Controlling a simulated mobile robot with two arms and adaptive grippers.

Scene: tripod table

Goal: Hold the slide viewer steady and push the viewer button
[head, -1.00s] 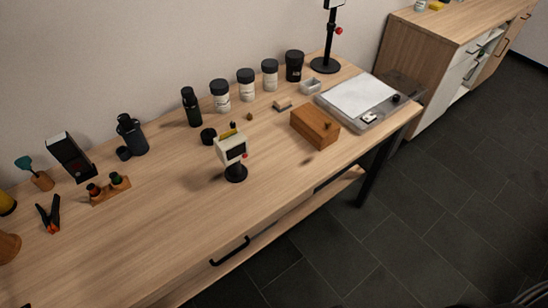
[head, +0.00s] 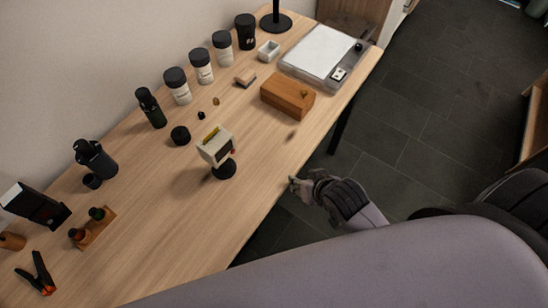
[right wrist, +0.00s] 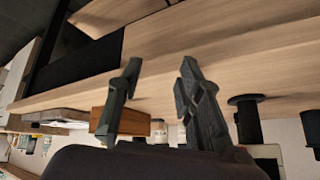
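A round black base on a dark stem (right wrist: 246,99) there is probably the viewer's. My left gripper is not in view.
A wooden box (head: 288,96) and a light panel (head: 318,52) lie at the table's far right. Dark-lidded jars (head: 202,67) and bottles (head: 151,108) line the back. A small wooden rack (head: 97,230) stands at left. The table (head: 180,225) in front is clear.

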